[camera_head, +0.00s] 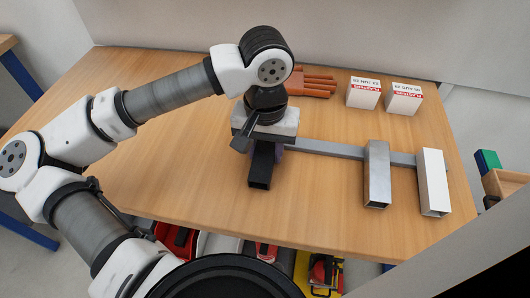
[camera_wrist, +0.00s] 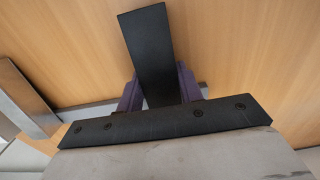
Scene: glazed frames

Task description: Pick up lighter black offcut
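The black offcut (camera_head: 260,170) is a short dark box-section piece with an open near end, at the middle of the wooden table in the head view. It also shows in the wrist view (camera_wrist: 150,45), slightly slanted. My gripper (camera_wrist: 160,90) is at the offcut, with one purple finger on each side of it. Any gap between fingers and offcut is too small to judge, so I cannot tell whether they grip it. In the head view my gripper's body hides the offcut's far end. I cannot tell whether it touches the table.
A long grey bar (camera_head: 330,149) lies right of my gripper. Two metal box-section pieces (camera_head: 377,175) (camera_head: 433,183) lie at the right. The table's front left is clear.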

